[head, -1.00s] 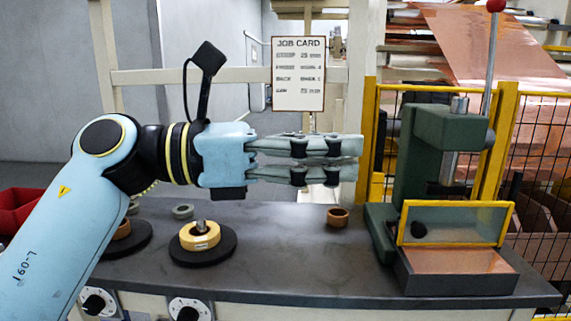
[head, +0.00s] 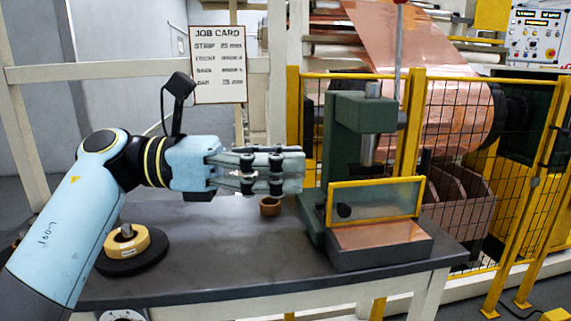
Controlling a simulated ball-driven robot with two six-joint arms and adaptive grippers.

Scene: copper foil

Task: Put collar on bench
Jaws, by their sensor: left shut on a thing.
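My left gripper (head: 296,168) reaches in from the left above the bench (head: 225,270), its fingers level and pointing right. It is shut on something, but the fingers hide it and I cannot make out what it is. A small brown ring, which may be a collar (head: 270,207), stands on the bench below the fingers, apart from them as far as I can see. My right gripper is not in view.
A green press (head: 340,150) with a yellow-framed guard (head: 375,202) stands on the right of the bench. A yellow roll (head: 127,245) sits on a black disc (head: 130,264) at the left. The bench front between them is clear. A yellow mesh fence (head: 450,150) stands behind.

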